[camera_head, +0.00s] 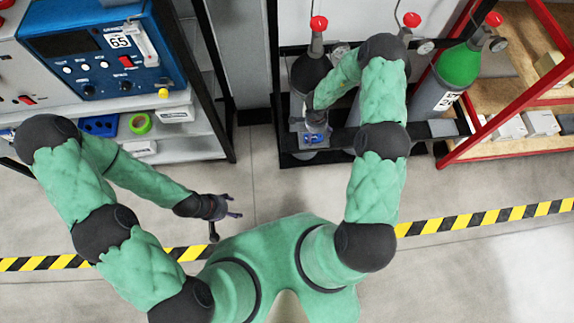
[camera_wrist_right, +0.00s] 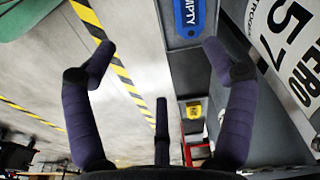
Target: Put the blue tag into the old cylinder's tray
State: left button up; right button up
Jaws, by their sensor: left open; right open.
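The blue tag (camera_wrist_right: 193,16), marked EMPTY, lies flat in a grey tray (camera_wrist_right: 181,66) at the top of the right wrist view. In the head view the blue shows in the small tray (camera_head: 315,138) below the dark left cylinder (camera_head: 310,70). My right gripper (camera_wrist_right: 160,50) is open and empty, with its fingers spread; the tag appears beyond them and apart from them. In the head view my right forearm partly covers that cylinder. My left gripper (camera_head: 225,207) is open and empty over the floor, away from the rack.
A cylinder label (camera_wrist_right: 285,45) reading 57 stands close to my right fingers. A yellow tag (camera_wrist_right: 193,109) lies in another tray farther along. A green cylinder (camera_head: 460,65) stands to the right, beside a red-framed shelf (camera_head: 500,120). An instrument shelf (camera_head: 190,135) is at left. The floor between is clear.

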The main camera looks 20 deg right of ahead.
jog(key=s+a+r+n+y, duration=0.2)
jog(key=s+a+n, duration=0.5)
jog(key=s+a, duration=0.3)
jog(key=s+a+r+n+y, duration=0.2)
jog(key=s+a+n+y, duration=0.1)
jog(key=s+a+n, duration=0.4)
jog(key=s+a, duration=0.3)
jog(key=a, duration=0.1)
jog(key=shift+r, duration=0.4)
